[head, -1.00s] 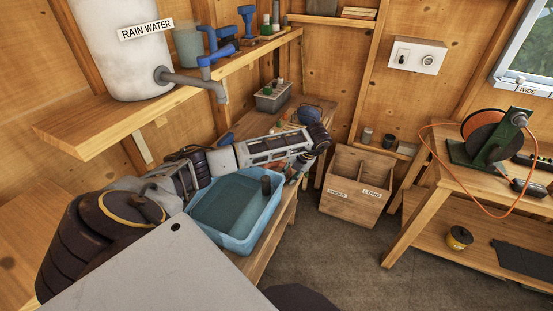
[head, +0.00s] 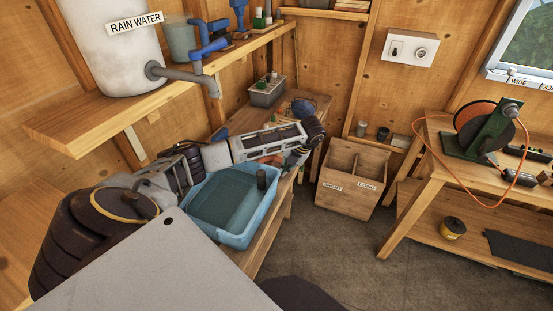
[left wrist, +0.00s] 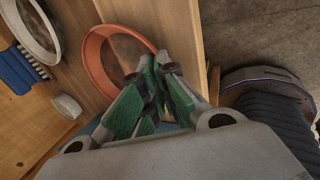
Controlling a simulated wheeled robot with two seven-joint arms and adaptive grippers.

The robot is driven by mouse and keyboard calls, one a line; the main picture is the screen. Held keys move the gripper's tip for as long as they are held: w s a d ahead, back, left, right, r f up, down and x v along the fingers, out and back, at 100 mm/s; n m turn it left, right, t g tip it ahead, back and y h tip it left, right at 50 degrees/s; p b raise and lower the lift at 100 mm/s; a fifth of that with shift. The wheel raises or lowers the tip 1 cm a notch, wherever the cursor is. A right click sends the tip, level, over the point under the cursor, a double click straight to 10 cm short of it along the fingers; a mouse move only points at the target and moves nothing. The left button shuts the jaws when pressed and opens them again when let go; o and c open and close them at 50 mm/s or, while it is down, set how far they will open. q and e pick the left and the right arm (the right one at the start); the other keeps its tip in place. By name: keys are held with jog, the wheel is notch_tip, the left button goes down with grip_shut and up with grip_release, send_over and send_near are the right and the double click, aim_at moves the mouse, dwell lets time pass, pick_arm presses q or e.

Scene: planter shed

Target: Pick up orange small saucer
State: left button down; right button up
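The orange small saucer (left wrist: 92,62) shows in the left wrist view as a round terracotta dish, its right side partly hidden by my left fingertips. In the head view the saucer (head: 268,160) is a small orange patch between my left forearm and the blue tub. My left gripper (left wrist: 157,68) has green-padded fingers whose tips come close together at the saucer's near right rim. I cannot tell whether the rim is between them. In the head view the left gripper (head: 297,158) is small and partly hidden beyond the arm. My right gripper is not in view.
A blue water tub (head: 232,238) stands on the bench close to my left arm. In the left wrist view a white round dish (left wrist: 58,50), a blue brush (left wrist: 18,72) and a small pale pot (left wrist: 67,106) lie left of the saucer. A wooden bin (head: 345,200) stands beyond the bench.

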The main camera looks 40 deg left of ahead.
pick_arm(q)
jog(key=shift+r, duration=0.1)
jog(key=shift+r, duration=0.85)
notch_tip(320, 180, up, 8)
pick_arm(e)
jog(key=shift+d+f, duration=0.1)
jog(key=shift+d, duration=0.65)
pick_arm(q)
jog(key=shift+m, duration=0.3)
